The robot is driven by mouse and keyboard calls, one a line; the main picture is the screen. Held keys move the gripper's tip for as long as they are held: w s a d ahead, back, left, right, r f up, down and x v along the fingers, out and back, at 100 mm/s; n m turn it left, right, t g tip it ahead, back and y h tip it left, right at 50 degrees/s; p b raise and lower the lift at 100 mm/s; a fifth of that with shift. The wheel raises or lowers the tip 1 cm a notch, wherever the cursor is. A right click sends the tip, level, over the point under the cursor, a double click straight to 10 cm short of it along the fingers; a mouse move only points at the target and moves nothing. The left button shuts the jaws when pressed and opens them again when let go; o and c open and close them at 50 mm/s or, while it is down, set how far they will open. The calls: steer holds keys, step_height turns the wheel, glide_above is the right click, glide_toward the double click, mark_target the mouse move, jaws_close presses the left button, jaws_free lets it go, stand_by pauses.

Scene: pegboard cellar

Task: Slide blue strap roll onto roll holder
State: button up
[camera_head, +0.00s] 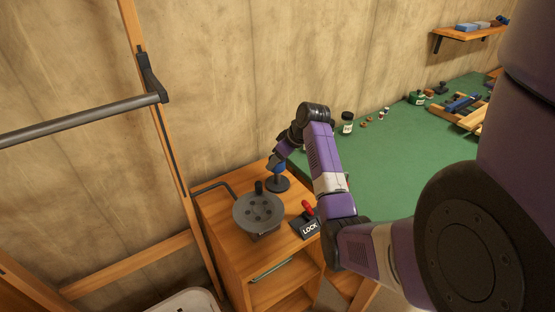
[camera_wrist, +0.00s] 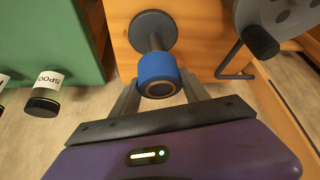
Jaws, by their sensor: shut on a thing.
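The blue strap roll (camera_wrist: 157,70) is between the two fingers of my gripper (camera_wrist: 161,88) in the wrist view. In the head view the blue roll (camera_head: 279,169) shows small under my gripper (camera_head: 276,163). The roll holder (camera_wrist: 153,25) is a dark grey post on a round base. The holder (camera_head: 278,185) stands at the back of the wooden cabinet top. The roll is in line with the post, at its free end, clear of the base. I cannot tell whether the post is inside the roll's core.
A grey wheel (camera_head: 258,211) with a knob and a bent rod stands beside the holder on the cabinet (camera_head: 228,245). A red-handled LOCK lever (camera_head: 309,222) is at the cabinet's right. A green bench top (camera_head: 400,170) lies beyond, with a jar (camera_head: 347,123).

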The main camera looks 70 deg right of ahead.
mark_target(284, 166)
steer(key=shift+f+b, duration=0.85)
steer(key=shift+f, duration=1.1)
steer(key=shift+f, duration=0.15)
steer(key=shift+f, duration=0.35)
steer(key=shift+f+b, duration=0.55)
steer(key=shift+f, duration=0.1)
steer(key=o, duration=1.5)
steer(key=shift+s+r, duration=0.1)
steer(key=v, duration=0.7)
steer(key=shift+s+a+r, duration=0.1)
steer(key=shift+r, duration=0.15)
